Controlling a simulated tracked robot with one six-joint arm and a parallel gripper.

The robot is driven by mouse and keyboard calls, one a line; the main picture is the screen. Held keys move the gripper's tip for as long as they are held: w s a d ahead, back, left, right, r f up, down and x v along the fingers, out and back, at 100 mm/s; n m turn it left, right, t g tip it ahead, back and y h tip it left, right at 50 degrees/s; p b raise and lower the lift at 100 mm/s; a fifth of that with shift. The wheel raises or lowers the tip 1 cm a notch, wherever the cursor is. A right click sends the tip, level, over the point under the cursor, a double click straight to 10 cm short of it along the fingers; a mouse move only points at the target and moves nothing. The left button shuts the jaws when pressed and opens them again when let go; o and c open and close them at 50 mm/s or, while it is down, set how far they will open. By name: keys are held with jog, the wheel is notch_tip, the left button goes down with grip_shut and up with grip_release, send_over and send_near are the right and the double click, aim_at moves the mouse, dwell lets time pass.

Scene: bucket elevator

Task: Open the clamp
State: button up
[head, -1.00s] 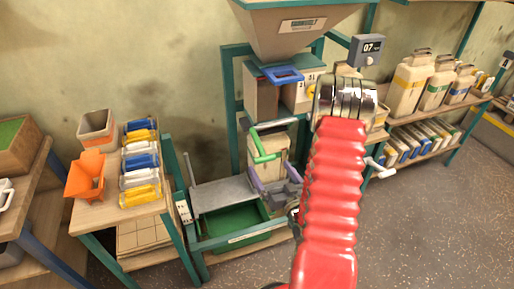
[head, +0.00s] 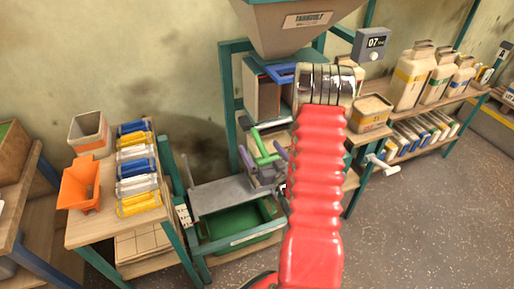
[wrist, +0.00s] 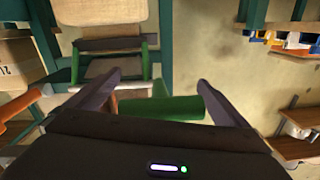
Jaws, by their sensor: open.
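A green handle (head: 264,152), which looks like part of the clamp, sits in the frame below the hopper. In the wrist view the green handle (wrist: 165,107) lies across the space between my fingers, its rounded end near the right finger. My gripper (head: 262,157) is open, with its purple-grey fingers on either side of the handle. The fingers of my gripper (wrist: 158,78) stand wide apart in the wrist view. I cannot tell whether either finger touches the handle. My red arm hides the right part of the clamp area in the head view.
A green tray (head: 238,228) lies below. An orange bin (head: 80,185) and several coloured packets stand on the left table.

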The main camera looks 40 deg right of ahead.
jog(key=shift+w, duration=0.1)
jog(key=c, duration=1.5)
jog(key=shift+d, duration=0.25)
jog(key=shift+a+r, duration=0.1)
jog(key=shift+a, duration=0.1)
